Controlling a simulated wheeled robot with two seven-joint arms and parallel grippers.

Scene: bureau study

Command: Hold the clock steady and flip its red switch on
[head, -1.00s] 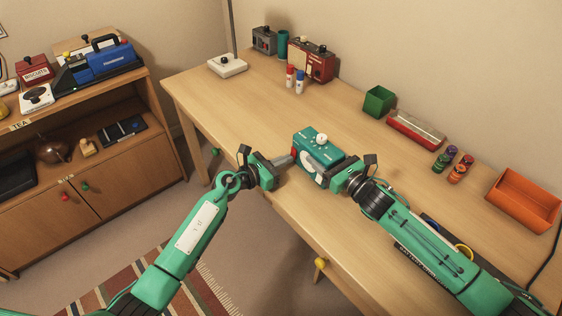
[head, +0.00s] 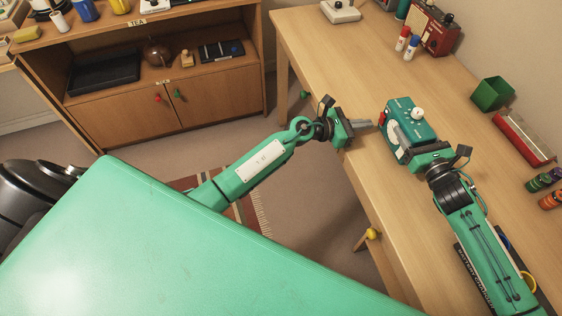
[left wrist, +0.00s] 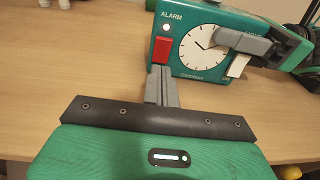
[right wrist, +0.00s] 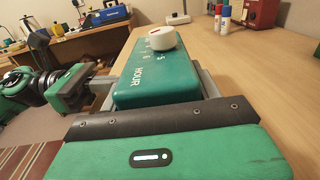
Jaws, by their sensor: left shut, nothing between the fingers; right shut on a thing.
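The teal clock (head: 408,112) stands on the desk, with a white knob (head: 418,114) on top. The left wrist view shows its round white dial (left wrist: 203,55), the word ALARM, a whitish lamp (left wrist: 166,28) and, below that, the red switch (left wrist: 161,50). My right gripper (left wrist: 243,42) is shut on the clock, one finger crossing the dial's upper right. The right wrist view shows the clock's top (right wrist: 150,80) between its fingers. My left gripper (head: 366,124) is shut and empty, its fingertips just below the switch; I cannot tell whether they touch it.
Markers (head: 406,42), a red box (head: 434,30), a green bin (head: 491,94) and a red tray (head: 524,138) stand farther back and right. The desk's front edge runs beneath my left gripper.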

